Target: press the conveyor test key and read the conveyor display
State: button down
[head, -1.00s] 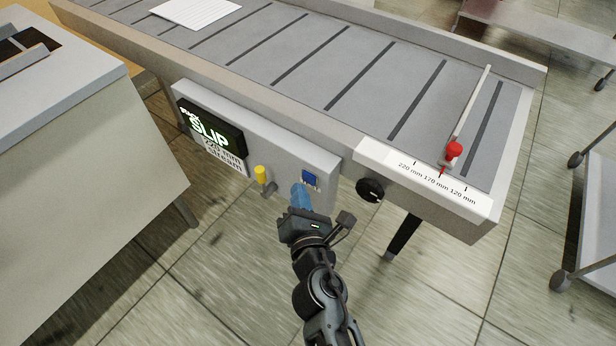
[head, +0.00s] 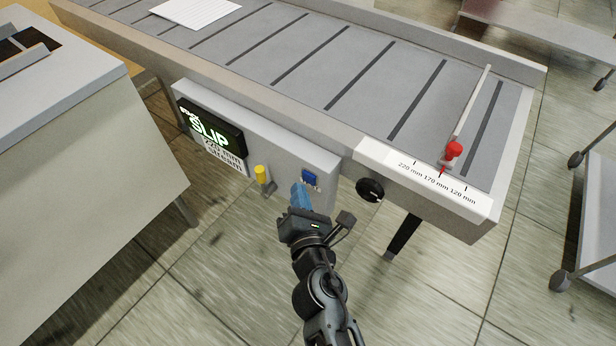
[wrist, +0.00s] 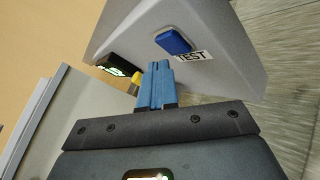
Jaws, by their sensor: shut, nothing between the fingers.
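The conveyor test key is a blue square button (head: 310,178) on the grey control panel (head: 270,150) on the conveyor's side. In the wrist view the blue key (wrist: 174,41) sits beside a label reading TEST. My gripper (head: 299,190) is shut and empty, its blue fingers just below and left of the key. In the wrist view the fingertips (wrist: 157,66) look a little apart from the key, though the exact gap is hard to tell.
A yellow knob or lever (head: 261,174) sits left of the key. A black dial (head: 370,189) is to the right. A red-knobbed guide (head: 453,150) stands by a scale marked 220, 170 and 120 mm. A grey cabinet (head: 90,150) stands at left. A paper sheet (head: 197,10) lies on the belt.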

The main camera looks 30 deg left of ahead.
jog(key=shift+w, duration=0.1)
dwell(0.6)
jog(key=shift+w, duration=0.35)
jog(key=shift+w+p, duration=0.3)
jog(key=shift+w, duration=0.1)
dwell(0.6)
jog(key=shift+s, duration=0.15)
dwell(0.3)
jog(key=shift+s, duration=0.7)
jog(key=shift+s, duration=0.1)
jog(key=shift+s+a+b, duration=0.2)
jog(key=shift+s+b, duration=0.7)
jog(key=shift+s, duration=1.5)
